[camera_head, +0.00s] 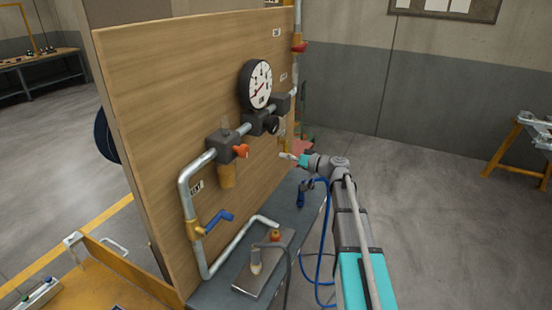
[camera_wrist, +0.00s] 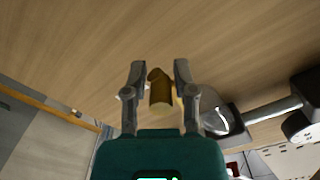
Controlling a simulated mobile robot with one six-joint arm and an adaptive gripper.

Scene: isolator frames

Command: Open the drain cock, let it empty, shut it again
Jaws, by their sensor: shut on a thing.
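In the wrist view, a short brass-coloured fitting (camera_wrist: 160,98), apparently the drain cock, sits between the two fingers of my gripper (camera_wrist: 159,70). The fingers are closed in on it from both sides. In the head view my gripper (camera_head: 291,157) is at the right side of the wooden panel (camera_head: 150,90), level with the lower pipework. The held fitting is too small to make out there. I cannot tell whether the cock is open or shut, and no liquid is visible.
The panel carries a round gauge (camera_head: 257,84), an orange-red handle (camera_head: 240,151), an amber bowl (camera_head: 227,176), a blue-handled valve (camera_head: 219,219) and a red-handled valve (camera_head: 300,47). A grey bench (camera_head: 215,290) stands below. Open floor (camera_head: 440,220) lies to the right.

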